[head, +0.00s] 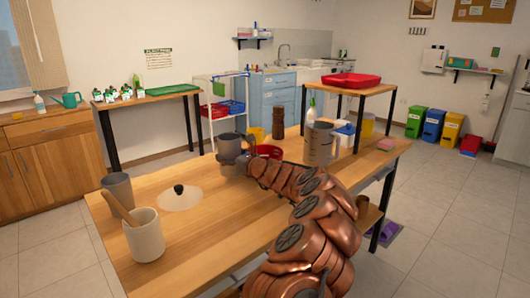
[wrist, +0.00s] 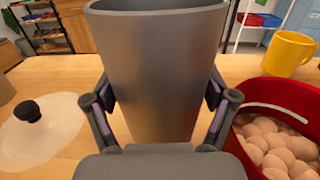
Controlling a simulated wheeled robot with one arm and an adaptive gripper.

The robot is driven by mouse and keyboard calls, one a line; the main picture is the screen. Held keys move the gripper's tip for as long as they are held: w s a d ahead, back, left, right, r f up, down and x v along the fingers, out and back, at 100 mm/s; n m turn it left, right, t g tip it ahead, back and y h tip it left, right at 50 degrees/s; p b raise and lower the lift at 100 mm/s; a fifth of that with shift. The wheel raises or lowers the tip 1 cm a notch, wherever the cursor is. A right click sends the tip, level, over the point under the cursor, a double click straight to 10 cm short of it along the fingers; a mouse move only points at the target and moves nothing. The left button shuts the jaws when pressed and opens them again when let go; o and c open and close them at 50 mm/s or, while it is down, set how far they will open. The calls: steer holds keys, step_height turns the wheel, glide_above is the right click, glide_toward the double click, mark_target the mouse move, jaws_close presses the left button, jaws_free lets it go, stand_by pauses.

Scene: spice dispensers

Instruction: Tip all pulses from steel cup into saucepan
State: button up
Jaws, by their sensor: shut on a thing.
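My gripper (wrist: 161,98) is shut on the grey steel cup (wrist: 160,50), with one finger on each side of its wall. In the head view the cup (head: 229,142) is upright, at the end of my arm, over the wooden table. The inside of the cup is hidden in both views. The red saucepan (wrist: 240,110) is just right of the cup in the wrist view, with many round beige pulses (wrist: 275,143) inside. In the head view the saucepan (head: 267,151) is partly hidden behind my arm.
A pale round lid with a black knob (head: 180,196) lies left on the table (head: 170,240). A grey tumbler (head: 116,188) and a cream pot with a wooden spoon (head: 146,238) stand front left. A yellow mug (wrist: 289,52) stands behind the saucepan.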

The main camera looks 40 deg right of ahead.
mark_target(224, 139)
steer(key=shift+r+p, duration=2.1)
steer(key=shift+r, duration=0.45)
steer(key=shift+f, duration=0.1)
